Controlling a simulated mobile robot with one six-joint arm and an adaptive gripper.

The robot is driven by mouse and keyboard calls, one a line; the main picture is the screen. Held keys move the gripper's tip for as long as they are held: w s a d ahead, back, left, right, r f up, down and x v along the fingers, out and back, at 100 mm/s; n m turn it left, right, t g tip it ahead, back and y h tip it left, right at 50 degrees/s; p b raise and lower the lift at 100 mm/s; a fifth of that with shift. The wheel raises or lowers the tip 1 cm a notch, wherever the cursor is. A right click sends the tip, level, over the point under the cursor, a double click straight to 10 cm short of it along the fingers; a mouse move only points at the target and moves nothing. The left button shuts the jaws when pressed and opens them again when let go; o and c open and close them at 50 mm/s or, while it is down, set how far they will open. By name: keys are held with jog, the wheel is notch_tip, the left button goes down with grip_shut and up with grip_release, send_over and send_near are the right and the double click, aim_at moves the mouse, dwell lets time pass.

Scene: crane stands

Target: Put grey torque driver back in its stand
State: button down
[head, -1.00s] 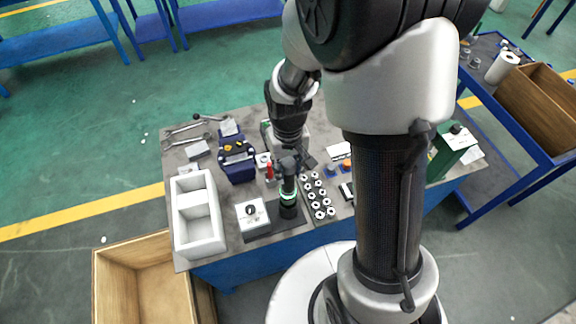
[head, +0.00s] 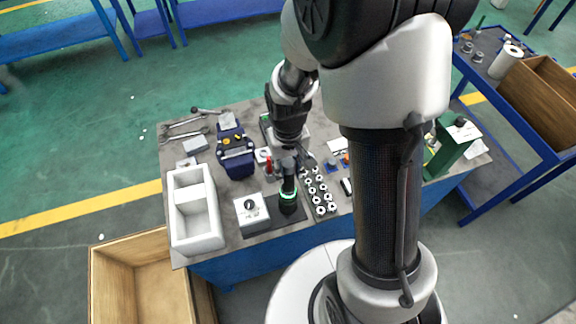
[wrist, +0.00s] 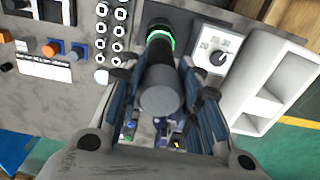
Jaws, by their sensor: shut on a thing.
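The grey torque driver (wrist: 161,92) is a dark cylinder, seen nearly end-on in the wrist view between the two fingers of my gripper (wrist: 166,82). My gripper is shut on it. In the head view my gripper (head: 289,160) points down, and the driver (head: 289,183) hangs upright below it. A black round piece with a lit green ring (head: 288,196) is at the driver's lower end, on a dark plate (head: 262,228), probably its stand. I cannot tell whether the driver's end is seated there.
A white box with a black knob (head: 251,213) stands just left of the driver. Several white ringed parts (head: 320,197) sit in rows close to its right. A white divided tray (head: 172,215) and a blue case (head: 235,158) are farther left. A wooden crate (head: 98,290) stands beside the table.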

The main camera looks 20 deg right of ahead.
aim_at(288, 162)
jog(key=shift+f+b, duration=0.45)
jog(key=shift+f, duration=0.2)
jog(key=c, duration=1.1)
grip_release()
jog(key=shift+r+p, duration=2.2)
jog(key=shift+r, duration=0.4)
notch_tip(288, 162, up, 12)
jog(key=shift+r, duration=0.1)
